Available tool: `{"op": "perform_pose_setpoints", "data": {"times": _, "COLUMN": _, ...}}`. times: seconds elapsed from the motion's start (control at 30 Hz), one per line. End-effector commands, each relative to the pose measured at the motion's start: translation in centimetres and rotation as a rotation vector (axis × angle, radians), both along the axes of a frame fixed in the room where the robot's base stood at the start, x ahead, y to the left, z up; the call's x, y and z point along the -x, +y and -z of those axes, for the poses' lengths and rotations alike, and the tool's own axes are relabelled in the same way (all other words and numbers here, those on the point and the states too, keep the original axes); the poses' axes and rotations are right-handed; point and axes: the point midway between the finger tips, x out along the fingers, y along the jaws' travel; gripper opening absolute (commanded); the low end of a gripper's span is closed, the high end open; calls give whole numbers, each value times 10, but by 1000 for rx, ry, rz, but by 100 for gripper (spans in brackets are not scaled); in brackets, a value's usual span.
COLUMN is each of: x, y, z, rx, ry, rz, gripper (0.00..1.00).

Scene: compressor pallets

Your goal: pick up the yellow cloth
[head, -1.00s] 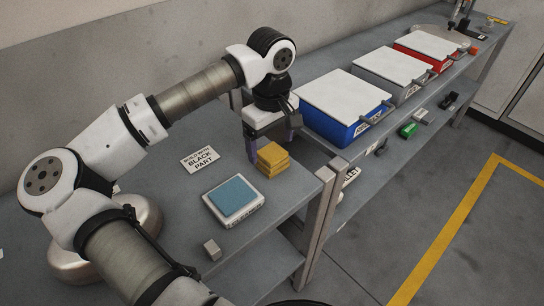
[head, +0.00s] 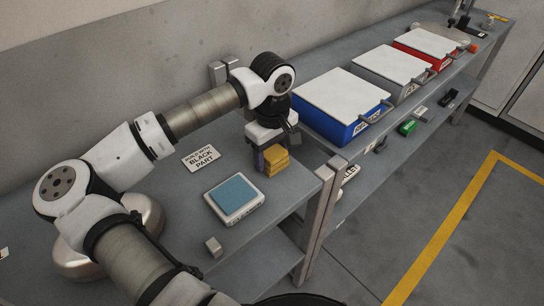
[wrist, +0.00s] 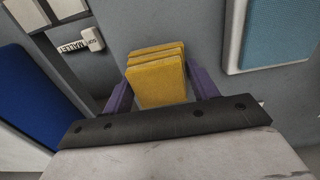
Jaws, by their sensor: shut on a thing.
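The yellow cloth (head: 276,161) is a folded stack on the grey bench, near the bench's right edge. In the wrist view the cloth (wrist: 157,82) shows as several layers between two purple fingers. My gripper (head: 269,153) points down over the stack and is shut on it, with one finger on each side in the wrist view (wrist: 160,78). The cloth appears to be still at bench height. In the head view, the far finger is hidden.
A white-framed blue pad (head: 234,195) lies close in front of the cloth, with a small grey block (head: 214,247) nearer. A "black part" sign (head: 201,157) lies to the left. A lidded blue bin (head: 345,118) stands behind right; grey and red bins follow.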

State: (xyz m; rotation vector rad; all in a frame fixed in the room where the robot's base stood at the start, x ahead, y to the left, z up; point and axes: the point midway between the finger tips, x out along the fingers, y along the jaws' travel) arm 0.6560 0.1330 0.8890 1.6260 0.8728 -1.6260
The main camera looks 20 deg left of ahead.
Motion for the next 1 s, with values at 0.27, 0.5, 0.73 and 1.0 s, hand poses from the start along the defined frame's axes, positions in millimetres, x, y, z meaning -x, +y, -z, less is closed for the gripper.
{"op": "perform_pose_setpoints", "data": {"times": 0.27, "x": 0, "y": 0, "z": -4, "rx": -1, "ry": -2, "rz": -1, "gripper": 36}}
{"op": "perform_pose_setpoints", "data": {"times": 0.5, "x": -1, "y": 0, "z": -33, "rx": -3, "ry": -3, "rz": 0, "gripper": 36}}
{"op": "perform_pose_setpoints", "data": {"times": 0.73, "x": -1, "y": 0, "z": -92, "rx": -2, "ry": -4, "rz": 0, "gripper": 36}}
{"op": "perform_pose_setpoints", "data": {"times": 1.0, "x": -1, "y": 0, "z": -159, "rx": -1, "ry": -3, "rz": -2, "gripper": 36}}
